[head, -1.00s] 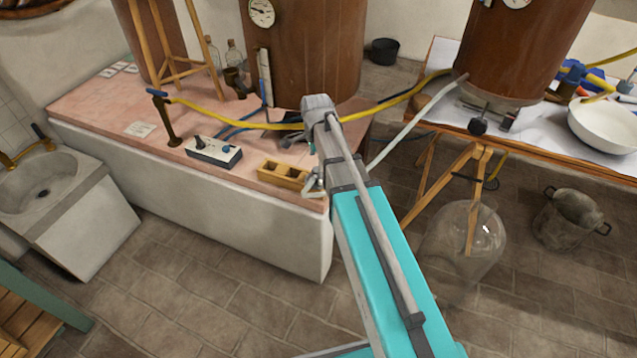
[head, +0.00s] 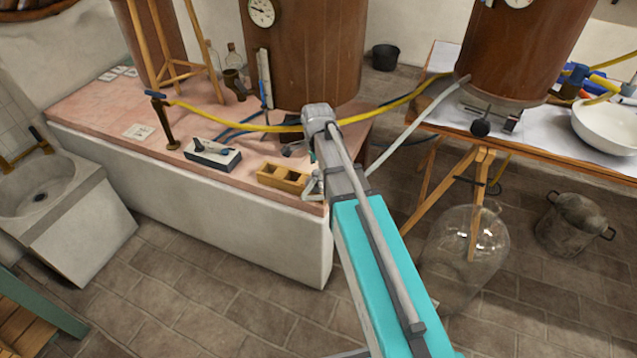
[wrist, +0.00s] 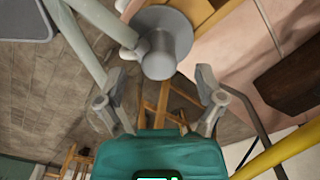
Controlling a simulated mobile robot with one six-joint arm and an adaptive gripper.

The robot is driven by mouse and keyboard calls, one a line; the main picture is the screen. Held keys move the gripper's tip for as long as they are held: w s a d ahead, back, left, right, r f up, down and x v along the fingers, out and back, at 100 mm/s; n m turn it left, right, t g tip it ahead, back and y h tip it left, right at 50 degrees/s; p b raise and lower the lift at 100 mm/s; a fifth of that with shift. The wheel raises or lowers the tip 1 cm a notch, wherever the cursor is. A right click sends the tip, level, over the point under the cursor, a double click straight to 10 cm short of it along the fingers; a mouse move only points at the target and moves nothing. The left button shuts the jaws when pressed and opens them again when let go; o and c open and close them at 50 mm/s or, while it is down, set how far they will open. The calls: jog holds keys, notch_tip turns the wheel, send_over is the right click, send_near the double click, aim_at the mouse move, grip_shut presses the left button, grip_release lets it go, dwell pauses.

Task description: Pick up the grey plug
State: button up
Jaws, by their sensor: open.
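My gripper (wrist: 161,98) is open in the wrist view, with its two fingers spread and nothing between their tips. A grey round stub on a wide disc (wrist: 162,50) shows just past the fingers, at the top middle; I cannot tell whether it is the grey plug or part of my own arm. In the head view my arm hides most of the gripper; a finger (head: 313,187) shows at the right end of the pink-topped bench (head: 115,112). No grey plug can be made out clearly in the head view.
A wooden box with compartments (head: 283,178) and a switch box (head: 212,155) stand on the bench. A yellow hose (head: 385,107) crosses near my arm. A copper vessel (head: 305,60) stands behind. A trestle table (head: 520,141) and glass flask (head: 462,255) are right. Floor is open at front left.

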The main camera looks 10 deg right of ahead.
jog(key=shift+s+f+b, duration=0.1)
jog(key=shift+f+b, duration=1.8)
jog(key=shift+f, duration=0.25)
grip_shut()
jog(key=shift+r, duration=0.2)
jog(key=shift+r+p, duration=0.75)
jog(key=shift+p, duration=0.2)
jog(key=s+d+r+p, duration=0.2)
jog(key=s+r+p, duration=0.9)
jog(key=s, duration=0.3)
